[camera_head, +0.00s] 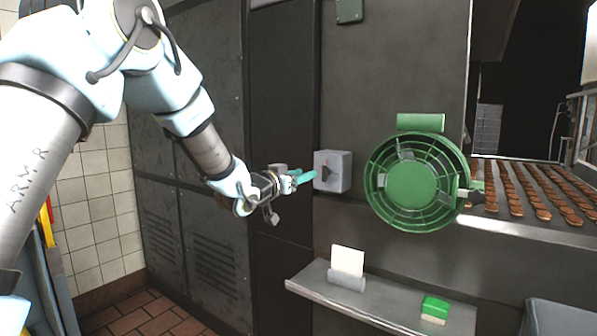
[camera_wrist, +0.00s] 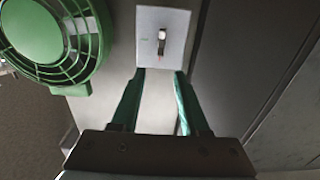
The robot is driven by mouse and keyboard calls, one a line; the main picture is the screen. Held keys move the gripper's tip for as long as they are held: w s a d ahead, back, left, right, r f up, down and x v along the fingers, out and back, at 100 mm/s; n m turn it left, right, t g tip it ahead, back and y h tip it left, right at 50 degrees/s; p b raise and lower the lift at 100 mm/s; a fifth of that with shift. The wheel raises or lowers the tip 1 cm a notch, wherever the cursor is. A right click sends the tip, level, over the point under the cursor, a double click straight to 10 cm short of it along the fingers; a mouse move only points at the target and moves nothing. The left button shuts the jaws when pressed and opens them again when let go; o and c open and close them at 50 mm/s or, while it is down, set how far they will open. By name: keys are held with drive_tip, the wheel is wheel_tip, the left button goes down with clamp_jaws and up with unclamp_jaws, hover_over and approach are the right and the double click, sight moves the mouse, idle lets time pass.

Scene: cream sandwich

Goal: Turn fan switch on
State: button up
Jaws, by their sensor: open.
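The fan switch (camera_head: 332,171) is a grey box on the dark wall panel, just left of the green fan (camera_head: 414,182). In the wrist view the switch (camera_wrist: 161,38) shows a pale plate with a small dark lever in its middle. My gripper (camera_head: 312,175) has teal fingers pointing at the switch box, with the tips at or close to its left side. In the wrist view my gripper (camera_wrist: 157,75) is open, its two fingers apart with nothing between them. The tips lie at the plate's lower edge, below the lever; whether they touch it I cannot tell.
A metal shelf (camera_head: 385,308) below the switch holds a white card (camera_head: 347,261) and a green-and-white block (camera_head: 435,309). A conveyor (camera_head: 540,228) with rows of brown cookies is at the right. Dark cabinet doors stand behind my arm.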

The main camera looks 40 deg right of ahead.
sight(322, 168)
drive_tip(key=p+x, duration=0.3)
drive_tip(key=x, duration=0.6)
drive_tip(key=shift+w+d, duration=0.2)
drive_tip(key=shift+d, duration=0.2)
drive_tip(key=shift+c, duration=0.2)
clamp_jaws()
